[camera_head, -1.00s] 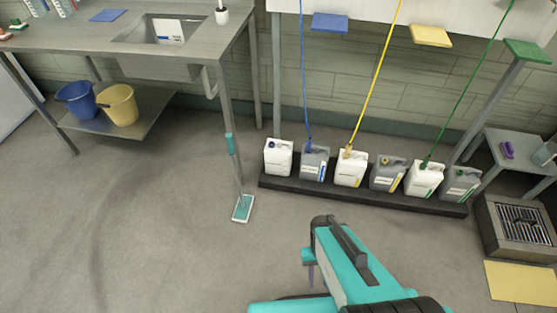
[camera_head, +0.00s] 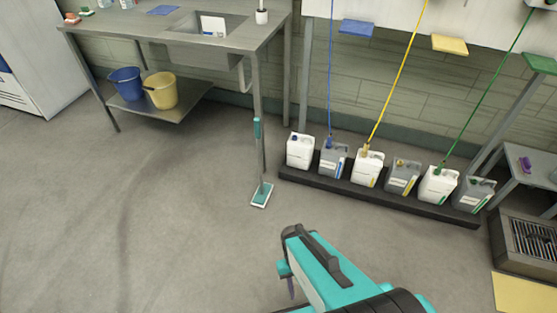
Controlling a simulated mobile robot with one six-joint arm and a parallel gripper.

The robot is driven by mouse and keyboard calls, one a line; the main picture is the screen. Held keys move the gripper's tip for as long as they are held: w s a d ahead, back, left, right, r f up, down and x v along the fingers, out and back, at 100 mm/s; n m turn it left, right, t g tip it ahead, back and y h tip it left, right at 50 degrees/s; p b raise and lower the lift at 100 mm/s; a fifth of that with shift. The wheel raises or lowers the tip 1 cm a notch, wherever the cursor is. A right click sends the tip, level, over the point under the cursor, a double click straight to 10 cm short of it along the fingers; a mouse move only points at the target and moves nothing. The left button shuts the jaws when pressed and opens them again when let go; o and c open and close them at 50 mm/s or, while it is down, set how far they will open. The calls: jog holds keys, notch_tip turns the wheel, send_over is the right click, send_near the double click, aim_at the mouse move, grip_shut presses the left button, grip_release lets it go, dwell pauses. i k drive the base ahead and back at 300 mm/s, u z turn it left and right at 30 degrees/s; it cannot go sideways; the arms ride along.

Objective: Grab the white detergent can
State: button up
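Several cans stand in a row on a low black platform (camera_head: 330,186) by the back wall. Three are white: a plain-looking one at the left end (camera_head: 300,151), one with a yellow mark (camera_head: 368,168) and one with a green mark (camera_head: 438,185). Grey cans stand between and beside them. Another white container (camera_head: 213,26) shows partly in the sink. My teal arm rises from the bottom edge, well short of the row. Only a small part at its far end, perhaps my gripper (camera_head: 291,287), shows; its fingers cannot be made out. I see no can held.
A mop (camera_head: 261,192) stands upright left of the row, against the sink table (camera_head: 170,45). Blue (camera_head: 125,83) and yellow (camera_head: 160,91) buckets sit on its lower shelf. Blue, yellow and green hoses hang to the cans. A floor grate and yellow mat lie right. The floor between is clear.

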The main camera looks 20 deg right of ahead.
aim_at(299, 147)
jog(key=u, duration=0.2)
jog(key=k, duration=0.55)
jog(key=u, duration=0.65)
jog(key=k, duration=0.5)
jog(key=u, duration=0.7)
jog(key=i, duration=1.55)
jog(key=z, duration=0.5)
jog(key=i, duration=0.6)
jog(key=z, duration=0.75)
jog(key=i, duration=0.5)
jog(key=z, duration=0.2)
